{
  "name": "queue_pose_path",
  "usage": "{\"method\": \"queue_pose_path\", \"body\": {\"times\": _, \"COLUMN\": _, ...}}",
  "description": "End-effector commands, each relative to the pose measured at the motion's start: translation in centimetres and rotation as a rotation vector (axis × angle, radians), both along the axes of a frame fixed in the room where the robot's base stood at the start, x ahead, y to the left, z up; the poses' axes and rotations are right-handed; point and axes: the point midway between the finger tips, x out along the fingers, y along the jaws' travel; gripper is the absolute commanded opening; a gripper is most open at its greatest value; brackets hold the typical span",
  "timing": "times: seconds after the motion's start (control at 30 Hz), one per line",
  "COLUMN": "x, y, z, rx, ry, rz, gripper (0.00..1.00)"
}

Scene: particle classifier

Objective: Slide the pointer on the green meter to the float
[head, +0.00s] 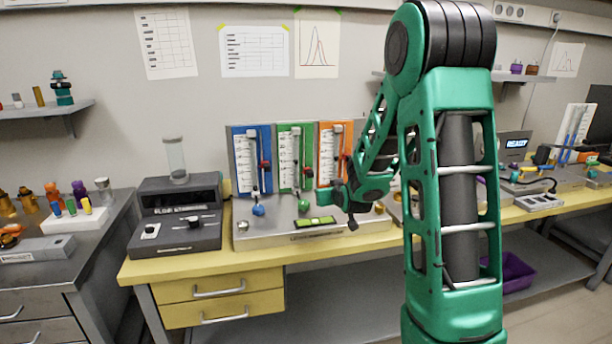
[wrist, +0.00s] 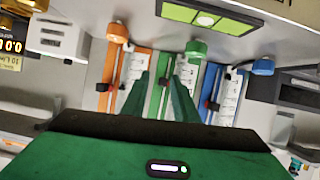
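The green meter (head: 285,147) stands between a blue meter and an orange one, with a white scale and a clear tube. A small red pointer (head: 308,171) sits on its right side, about halfway down. The float is too small to make out surely. In the wrist view, the picture is upside down and the green meter (wrist: 155,98) lies behind my fingers. Its dark pointer (wrist: 165,82) shows between them, with no clear contact. My gripper (wrist: 162,70) is open, with a gap between its fingers. In the head view, it is near the orange meter's lower part.
The blue meter (head: 238,160) and orange meter (head: 325,140) stand close on either side. Green (head: 303,206) and blue (head: 258,210) knobs stick out below. A green level (head: 314,222) lies on the base in front. A dark device (head: 178,215) stands to the left.

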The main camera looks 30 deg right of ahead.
Motion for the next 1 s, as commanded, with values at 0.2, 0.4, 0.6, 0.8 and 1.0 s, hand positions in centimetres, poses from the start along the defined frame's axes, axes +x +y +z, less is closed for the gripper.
{"method": "queue_pose_path", "body": {"times": 0.2, "x": 4.9, "y": 0.0, "z": -0.4, "rx": -0.035, "ry": -0.252, "rz": 0.015, "gripper": 0.27}}
{"method": "queue_pose_path", "body": {"times": 0.4, "x": 6.3, "y": 0.1, "z": -0.1, "rx": -0.051, "ry": -0.383, "rz": 0.009, "gripper": 0.27}}
{"method": "queue_pose_path", "body": {"times": 0.6, "x": 7.4, "y": -0.2, "z": 0.1, "rx": -0.056, "ry": -0.412, "rz": 0.008, "gripper": 0.27}}
{"method": "queue_pose_path", "body": {"times": 0.8, "x": 10.5, "y": -1.1, "z": 0.1, "rx": -0.056, "ry": -0.411, "rz": 0.009, "gripper": 0.27}}
{"method": "queue_pose_path", "body": {"times": 1.0, "x": 13.8, "y": -2.2, "z": 0.2, "rx": -0.056, "ry": -0.411, "rz": 0.009, "gripper": 0.27}}
